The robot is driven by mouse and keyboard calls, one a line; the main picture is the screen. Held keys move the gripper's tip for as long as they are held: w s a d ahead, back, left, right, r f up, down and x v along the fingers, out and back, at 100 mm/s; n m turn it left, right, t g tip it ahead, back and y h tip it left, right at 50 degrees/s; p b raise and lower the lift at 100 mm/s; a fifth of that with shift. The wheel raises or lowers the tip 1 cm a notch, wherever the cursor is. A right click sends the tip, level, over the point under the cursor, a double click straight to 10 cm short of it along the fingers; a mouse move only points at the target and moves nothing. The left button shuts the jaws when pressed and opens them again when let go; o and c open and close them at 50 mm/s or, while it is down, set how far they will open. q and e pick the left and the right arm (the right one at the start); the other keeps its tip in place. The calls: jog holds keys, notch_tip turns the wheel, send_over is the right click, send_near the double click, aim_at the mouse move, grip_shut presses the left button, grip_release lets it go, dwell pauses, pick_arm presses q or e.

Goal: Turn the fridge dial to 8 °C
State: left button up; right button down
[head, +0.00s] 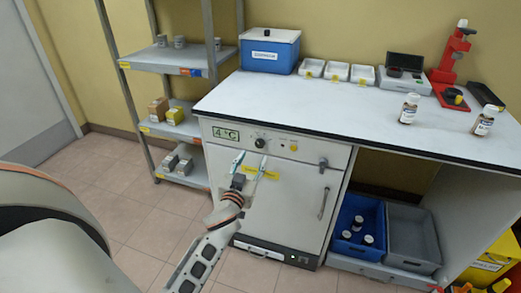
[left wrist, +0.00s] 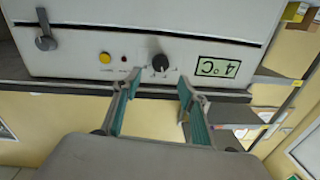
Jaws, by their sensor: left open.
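The fridge (head: 290,215) is a pale cabinet under the bench, and its green display (head: 225,133) reads 4 °C. The dark dial (head: 260,143) sits right of the display. My left gripper (head: 251,160) is open and empty in front of the fridge, just below the dial in the head view. The left wrist view is upside down. There the dial (left wrist: 160,63) shows between and just beyond the two open fingertips (left wrist: 157,84), apparently touching neither. The display (left wrist: 217,68) lies to its right there. My right gripper is not in view.
A yellow button (head: 293,147) and a latch (head: 323,164) are on the fridge front, with a door handle (head: 323,204) below. A metal shelf rack (head: 165,67) stands at left. Bottles, trays and a blue cooler box (head: 269,52) are on the bench (head: 310,98).

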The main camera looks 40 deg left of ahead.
aim_at(259, 145)
pick_arm(q)
jog(key=x, duration=0.7)
jog(key=shift+w+a+r+b, duration=0.1)
jog(key=shift+w+a+b, duration=0.05)
jog(key=shift+w+b, duration=0.25)
jog(key=c, duration=1.1)
